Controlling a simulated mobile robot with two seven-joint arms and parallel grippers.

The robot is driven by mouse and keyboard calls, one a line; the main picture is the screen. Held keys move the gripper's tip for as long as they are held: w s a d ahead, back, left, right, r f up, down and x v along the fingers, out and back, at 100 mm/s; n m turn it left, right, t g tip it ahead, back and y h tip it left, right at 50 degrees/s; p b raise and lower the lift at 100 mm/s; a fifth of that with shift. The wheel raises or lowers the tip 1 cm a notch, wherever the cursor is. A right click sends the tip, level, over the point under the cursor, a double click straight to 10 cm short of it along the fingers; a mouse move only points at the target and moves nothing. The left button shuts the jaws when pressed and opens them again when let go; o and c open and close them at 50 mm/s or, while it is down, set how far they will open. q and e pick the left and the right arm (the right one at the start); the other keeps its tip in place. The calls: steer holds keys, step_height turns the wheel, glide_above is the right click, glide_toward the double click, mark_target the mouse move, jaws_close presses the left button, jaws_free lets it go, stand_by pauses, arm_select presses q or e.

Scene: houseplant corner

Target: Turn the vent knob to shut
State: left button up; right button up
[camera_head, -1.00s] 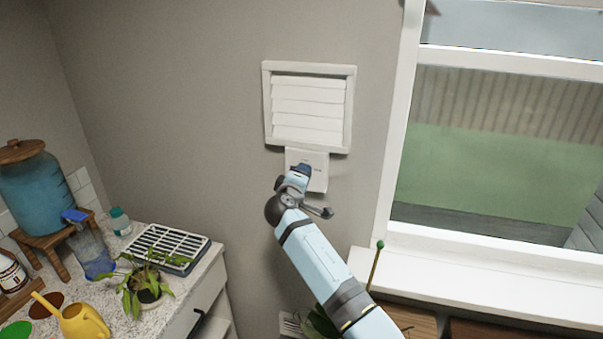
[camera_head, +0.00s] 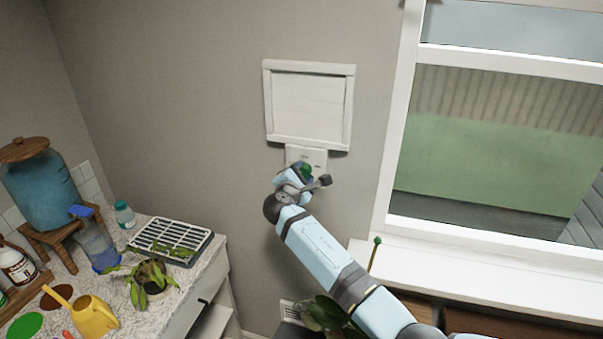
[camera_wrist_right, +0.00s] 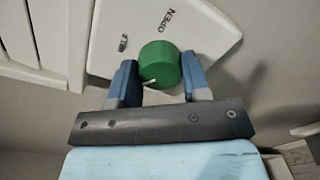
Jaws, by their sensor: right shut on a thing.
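The white wall vent (camera_head: 308,108) shows in the head view; its slats look flat, like one smooth panel. Below it is the white control plate (camera_head: 318,156), also in the wrist view (camera_wrist_right: 215,40), where the word OPEN reads beside the knob. A second small label is too unclear to read. The green knob (camera_wrist_right: 160,62) sits on the plate with a white mark on its edge; a bit of it shows in the head view (camera_head: 306,169). My right gripper (camera_wrist_right: 160,78) is shut on the knob, one blue finger on each side. My left gripper is out of view.
A window (camera_head: 490,140) with a white sill is to the right. At the left, a counter holds a drain rack (camera_head: 170,243), a potted plant (camera_head: 150,280), a yellow watering can (camera_head: 92,316) and a blue dispenser (camera_head: 45,190). The wall around the vent is bare.

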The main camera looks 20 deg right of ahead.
steer(key=shift+r+n, duration=0.15)
steer(key=shift+n, duration=1.35)
steer(key=o, duration=0.9)
steer(key=shift+f, duration=0.2)
